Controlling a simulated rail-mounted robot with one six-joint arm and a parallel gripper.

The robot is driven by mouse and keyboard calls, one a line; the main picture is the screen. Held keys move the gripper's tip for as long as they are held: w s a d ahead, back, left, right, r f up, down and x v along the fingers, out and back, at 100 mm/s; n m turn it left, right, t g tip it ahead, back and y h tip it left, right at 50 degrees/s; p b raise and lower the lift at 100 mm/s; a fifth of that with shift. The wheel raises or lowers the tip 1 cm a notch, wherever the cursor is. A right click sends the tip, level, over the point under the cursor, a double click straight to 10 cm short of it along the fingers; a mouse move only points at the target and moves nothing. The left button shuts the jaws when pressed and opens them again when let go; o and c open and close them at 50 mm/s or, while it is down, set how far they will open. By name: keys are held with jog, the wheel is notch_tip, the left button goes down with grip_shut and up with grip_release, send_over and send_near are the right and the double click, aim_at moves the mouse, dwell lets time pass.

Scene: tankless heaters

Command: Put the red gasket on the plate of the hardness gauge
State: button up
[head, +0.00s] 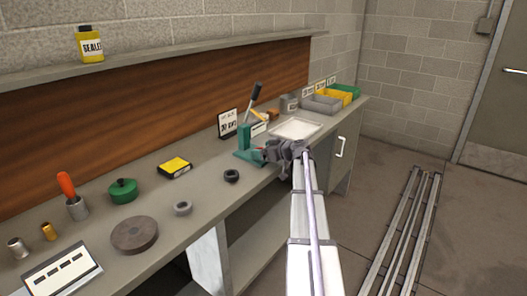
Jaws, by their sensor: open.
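A green stand, which looks like the hardness gauge (246,146), stands on the bench at the middle of the head view. A small bit of red, probably the red gasket (263,152), shows low at the gauge's right side, close to my gripper. It is too small to tell whether it rests on the gauge's plate or is touched by the fingers. My gripper (273,152) is open just right of the gauge, low over the bench. The arm reaches in from the bottom of the view. The gripper and arm hide part of the bench edge there.
A black ring (231,176), a grey ring (182,208) and a thick disc (134,235) lie left on the bench. A white tray (297,129) and coloured bins (322,103) stand behind the gripper. A dark-handled lever (256,92) rises behind the gauge.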

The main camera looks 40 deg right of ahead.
jog(key=p+v, duration=0.3)
jog(key=v, duration=0.9)
jog(key=shift+r, duration=0.15)
